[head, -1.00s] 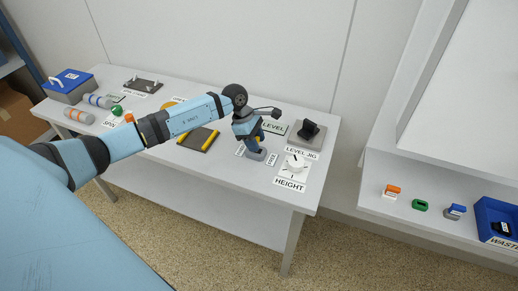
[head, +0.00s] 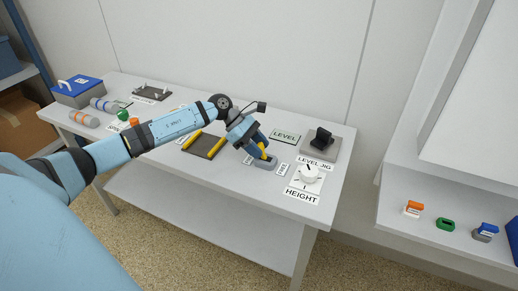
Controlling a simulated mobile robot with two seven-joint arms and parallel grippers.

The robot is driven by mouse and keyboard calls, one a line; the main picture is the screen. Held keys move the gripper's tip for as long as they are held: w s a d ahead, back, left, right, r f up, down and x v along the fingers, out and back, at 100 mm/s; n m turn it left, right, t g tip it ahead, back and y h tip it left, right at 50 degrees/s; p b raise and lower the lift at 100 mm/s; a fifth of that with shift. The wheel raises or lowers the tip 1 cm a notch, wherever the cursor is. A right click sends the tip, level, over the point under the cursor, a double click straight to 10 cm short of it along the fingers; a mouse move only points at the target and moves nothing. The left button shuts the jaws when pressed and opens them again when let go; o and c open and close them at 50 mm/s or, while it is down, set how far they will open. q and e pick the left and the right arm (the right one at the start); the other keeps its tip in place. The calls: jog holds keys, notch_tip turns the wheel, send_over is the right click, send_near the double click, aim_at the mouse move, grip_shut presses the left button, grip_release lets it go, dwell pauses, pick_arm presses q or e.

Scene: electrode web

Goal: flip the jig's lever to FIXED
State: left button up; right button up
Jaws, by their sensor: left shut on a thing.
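The lever's small grey base (head: 268,163) lies on the white bench, with a small label on each side of it. The label on its left (head: 248,159) and the label on its right (head: 282,169) are too small to read surely. My left gripper (head: 263,152) comes down over the base at a slant and is shut on the lever. The lever itself is mostly hidden by the fingers, so its exact tilt cannot be told. The level jig (head: 320,152), a grey plate with a black block, stands to the right. My right gripper is not in view.
A dark plate with yellow edges (head: 205,145) is to the left. The bench front (head: 230,180) is clear.

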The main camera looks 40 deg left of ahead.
pick_arm(q)
jog(key=o, duration=0.9)
jog(key=v, duration=1.3)
jog(key=shift+a+r, duration=0.25)
jog(key=shift+r, duration=0.1)
